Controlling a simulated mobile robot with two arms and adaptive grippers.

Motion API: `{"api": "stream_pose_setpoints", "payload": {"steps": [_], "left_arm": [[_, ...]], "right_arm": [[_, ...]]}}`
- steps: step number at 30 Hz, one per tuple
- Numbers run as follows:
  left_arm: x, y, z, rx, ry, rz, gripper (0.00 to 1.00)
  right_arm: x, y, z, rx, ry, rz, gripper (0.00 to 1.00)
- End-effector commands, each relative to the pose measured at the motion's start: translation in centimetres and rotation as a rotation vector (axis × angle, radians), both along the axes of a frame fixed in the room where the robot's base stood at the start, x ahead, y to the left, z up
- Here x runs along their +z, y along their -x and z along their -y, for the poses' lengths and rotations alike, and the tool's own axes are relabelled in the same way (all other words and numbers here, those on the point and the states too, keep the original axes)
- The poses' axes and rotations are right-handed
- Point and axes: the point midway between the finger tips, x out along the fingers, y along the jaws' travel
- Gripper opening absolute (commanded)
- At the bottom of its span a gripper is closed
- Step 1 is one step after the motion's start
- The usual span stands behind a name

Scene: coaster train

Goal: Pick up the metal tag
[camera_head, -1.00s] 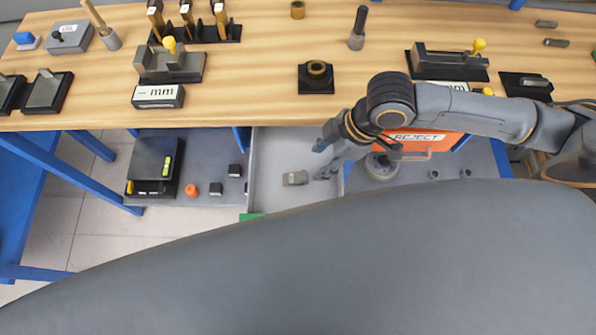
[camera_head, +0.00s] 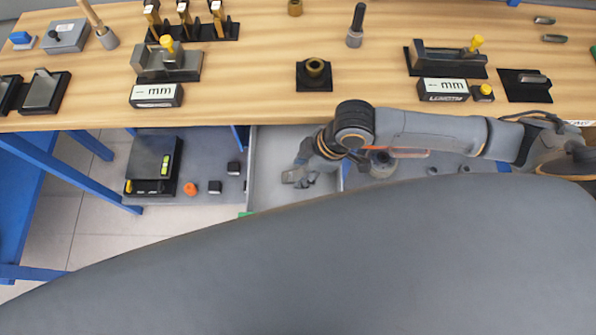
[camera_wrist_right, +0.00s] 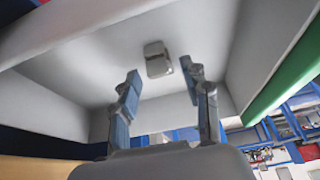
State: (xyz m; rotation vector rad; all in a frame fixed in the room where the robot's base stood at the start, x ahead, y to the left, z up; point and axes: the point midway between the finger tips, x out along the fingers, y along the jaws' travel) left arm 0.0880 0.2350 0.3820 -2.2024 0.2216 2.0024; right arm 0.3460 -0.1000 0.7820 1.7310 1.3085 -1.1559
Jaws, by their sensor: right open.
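The metal tag (camera_wrist_right: 157,59) is a small grey rounded plate lying on the floor of a light grey drawer. In the right wrist view it sits just beyond and between my fingertips, not touched by them. In the head view the tag (camera_head: 291,176) is partly covered by my right gripper (camera_head: 302,172), which reaches down into the drawer over it. My right gripper also shows in the right wrist view (camera_wrist_right: 162,83), open with its two blue-padded fingers apart and nothing between them. My left gripper is not in view.
The drawer (camera_head: 270,192) has raised walls close around the gripper. The wooden bench top (camera_head: 240,90) lies beyond it, with gauges and holders. A lower shelf (camera_head: 215,160) at the left holds a black scale (camera_head: 152,160) and small blocks. An orange bin is mostly behind my arm.

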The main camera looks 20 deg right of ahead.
Motion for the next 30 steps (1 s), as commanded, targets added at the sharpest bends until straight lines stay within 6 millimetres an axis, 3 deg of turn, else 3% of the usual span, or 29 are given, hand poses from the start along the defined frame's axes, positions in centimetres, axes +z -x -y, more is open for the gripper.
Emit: {"api": "stream_pose_setpoints", "payload": {"steps": [1,6,23,30], "left_arm": [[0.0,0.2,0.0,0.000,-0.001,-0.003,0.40],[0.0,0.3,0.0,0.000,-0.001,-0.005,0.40],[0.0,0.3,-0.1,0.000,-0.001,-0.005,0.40],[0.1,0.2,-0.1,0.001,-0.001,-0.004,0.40]], "right_arm": [[0.0,0.0,0.0,0.000,0.000,0.000,0.33],[0.0,0.0,0.0,0.000,0.000,0.000,0.00],[0.1,0.0,0.1,-0.001,0.001,-0.001,0.00],[1.7,0.0,0.0,0.000,-0.001,0.000,0.00]]}}
